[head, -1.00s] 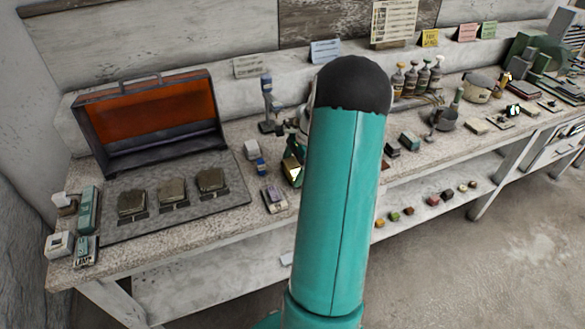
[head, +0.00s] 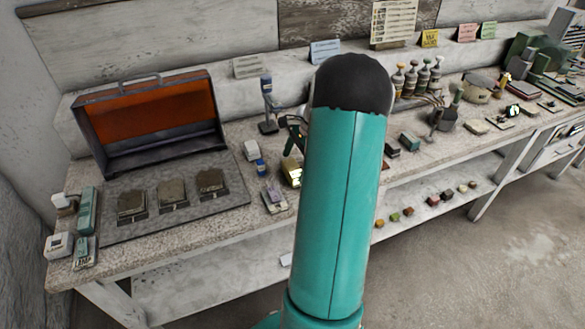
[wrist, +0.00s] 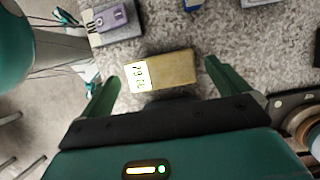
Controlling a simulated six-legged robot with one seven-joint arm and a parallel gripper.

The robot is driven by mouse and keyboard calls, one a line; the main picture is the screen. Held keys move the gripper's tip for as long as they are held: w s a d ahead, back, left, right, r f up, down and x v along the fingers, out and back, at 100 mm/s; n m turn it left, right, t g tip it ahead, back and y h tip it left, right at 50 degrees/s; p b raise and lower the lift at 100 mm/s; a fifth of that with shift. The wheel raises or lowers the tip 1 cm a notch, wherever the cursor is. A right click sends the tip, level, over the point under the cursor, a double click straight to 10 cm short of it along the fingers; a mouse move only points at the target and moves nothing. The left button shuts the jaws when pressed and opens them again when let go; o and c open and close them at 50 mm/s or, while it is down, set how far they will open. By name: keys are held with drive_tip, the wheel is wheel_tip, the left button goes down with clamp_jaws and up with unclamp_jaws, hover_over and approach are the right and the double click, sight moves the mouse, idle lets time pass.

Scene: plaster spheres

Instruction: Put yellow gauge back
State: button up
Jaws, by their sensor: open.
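The yellow gauge (head: 291,172) is a small block lying on the speckled bench top, just left of my upper arm in the head view. In the wrist view the yellow gauge (wrist: 162,72) shows a white display with dark digits at its left end. My gripper (head: 292,140) is above it in the head view, partly hidden by my arm. In the wrist view my gripper (wrist: 160,77) is open, with one green finger at each side of the gauge and gaps between. Nothing is held.
A purple device on a grey base (head: 273,196) lies left of the gauge, and a blue-and-white item (head: 259,166) is close by. An open orange-lined case (head: 155,120) stands farther left behind a grey mat (head: 190,212). A round dark object (wrist: 300,115) is near the right finger.

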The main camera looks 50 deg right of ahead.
drive_tip(key=v, duration=0.9)
drive_tip(key=w+a+r+n+h, duration=0.15)
drive_tip(key=a+r+n, duration=0.25)
drive_tip(key=a, duration=0.5)
drive_tip(key=w+a+r+n+h, duration=0.1)
drive_tip(key=w+a+r+n, duration=0.15)
drive_tip(key=a, duration=0.55)
drive_tip(key=w+a+r+n+h, duration=0.1)
drive_tip(key=a+r+n, duration=0.35)
drive_tip(key=a, duration=0.45)
drive_tip(key=s+a+n+t, duration=0.1)
drive_tip(key=s+a+n, duration=0.4)
drive_tip(key=a, duration=0.4)
drive_tip(key=s+a+n+t, duration=0.2)
drive_tip(key=s+a+n, duration=0.3)
drive_tip(key=a+n, duration=0.3)
drive_tip(key=shift+a, duration=1.15)
drive_tip(key=shift+s+d+h, duration=0.1)
drive_tip(key=shift+s+h, duration=0.1)
drive_tip(key=shift+h, duration=0.05)
